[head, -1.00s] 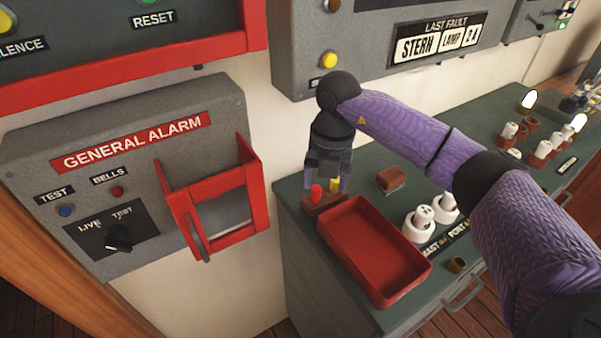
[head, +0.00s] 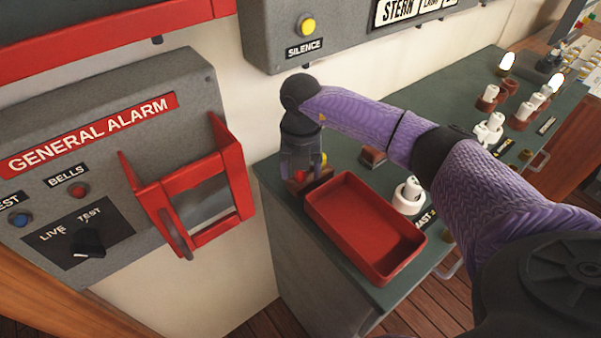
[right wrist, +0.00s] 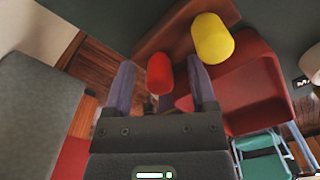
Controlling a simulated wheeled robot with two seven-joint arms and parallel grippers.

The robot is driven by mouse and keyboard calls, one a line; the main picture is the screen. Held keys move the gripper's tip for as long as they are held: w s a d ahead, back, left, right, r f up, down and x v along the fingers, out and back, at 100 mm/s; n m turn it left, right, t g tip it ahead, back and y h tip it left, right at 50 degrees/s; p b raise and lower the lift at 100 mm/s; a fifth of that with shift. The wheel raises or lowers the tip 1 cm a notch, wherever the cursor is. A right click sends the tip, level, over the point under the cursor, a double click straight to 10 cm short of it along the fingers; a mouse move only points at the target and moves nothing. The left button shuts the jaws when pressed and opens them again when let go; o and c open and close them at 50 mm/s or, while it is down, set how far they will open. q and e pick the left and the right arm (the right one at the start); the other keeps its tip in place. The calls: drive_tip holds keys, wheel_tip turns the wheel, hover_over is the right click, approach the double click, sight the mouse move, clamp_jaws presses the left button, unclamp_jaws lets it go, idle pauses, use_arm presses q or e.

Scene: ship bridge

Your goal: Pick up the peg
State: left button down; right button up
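A red peg (head: 299,176) and a yellow peg (head: 323,159) stand in a small brown block (head: 318,182) at the near left corner of the green cabinet top. The right wrist view also shows the red peg (right wrist: 159,74), the yellow peg (right wrist: 212,38) and the block (right wrist: 178,32). My right gripper (head: 300,178) points down at the block. In the right wrist view its fingers (right wrist: 161,82) are spread on either side of the red peg, with gaps visible between. The yellow peg is outside the fingers. My left gripper is not in view.
A red tray (head: 398,262) lies right beside the block. A brown block (head: 373,156) and white lamps in holders (head: 410,192) stand farther right on the cabinet top (head: 462,102). The alarm panel (head: 110,130) with its red hinged frame (head: 237,170) is close on the left.

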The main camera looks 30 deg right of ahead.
clamp_jaws()
